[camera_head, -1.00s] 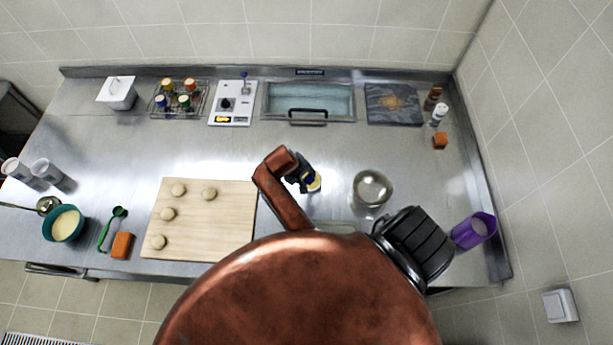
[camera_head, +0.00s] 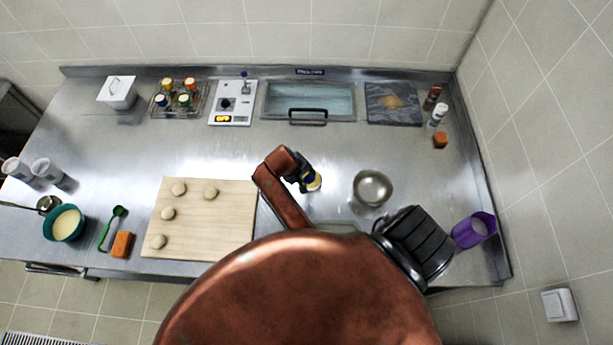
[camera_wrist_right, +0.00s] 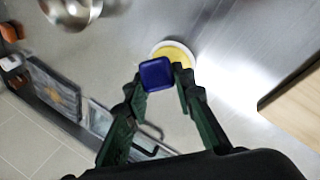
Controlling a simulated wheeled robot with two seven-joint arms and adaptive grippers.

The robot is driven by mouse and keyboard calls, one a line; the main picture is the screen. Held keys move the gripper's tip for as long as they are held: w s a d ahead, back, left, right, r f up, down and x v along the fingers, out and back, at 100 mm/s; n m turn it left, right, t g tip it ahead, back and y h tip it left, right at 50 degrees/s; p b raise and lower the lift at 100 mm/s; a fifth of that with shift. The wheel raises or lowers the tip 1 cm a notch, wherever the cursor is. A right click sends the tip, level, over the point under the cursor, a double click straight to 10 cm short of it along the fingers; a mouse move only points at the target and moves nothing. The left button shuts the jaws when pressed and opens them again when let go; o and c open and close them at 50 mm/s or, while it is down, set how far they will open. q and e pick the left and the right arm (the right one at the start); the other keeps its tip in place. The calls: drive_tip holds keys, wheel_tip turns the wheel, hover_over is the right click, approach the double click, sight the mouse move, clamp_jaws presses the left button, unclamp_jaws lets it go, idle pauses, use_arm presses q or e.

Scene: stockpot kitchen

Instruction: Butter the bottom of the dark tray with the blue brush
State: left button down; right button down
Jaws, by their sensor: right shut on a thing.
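My right gripper (camera_head: 301,181) is above the counter near the middle, pointing down. In the right wrist view its green fingers (camera_wrist_right: 162,88) are closed around a blue brush (camera_wrist_right: 156,73), seen end-on. A small white dish with yellow content (camera_wrist_right: 173,52) lies below and beyond the brush; its yellow edge also shows beside the gripper in the head view (camera_head: 315,182). The brush's bristles are hidden, so I cannot tell whether they touch the dish. I cannot make out the dark tray for certain; my arm covers the counter's front middle. My left gripper is not in view.
A wooden board (camera_head: 235,235) with several dough balls lies left of the gripper. A metal bowl (camera_head: 373,187) stands to its right, a purple cup (camera_head: 473,230) further right. A dark patterned slab (camera_head: 394,105) lies at the back right. The middle counter behind the gripper is clear.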

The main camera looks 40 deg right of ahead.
drive_tip(key=shift+r, duration=3.45)
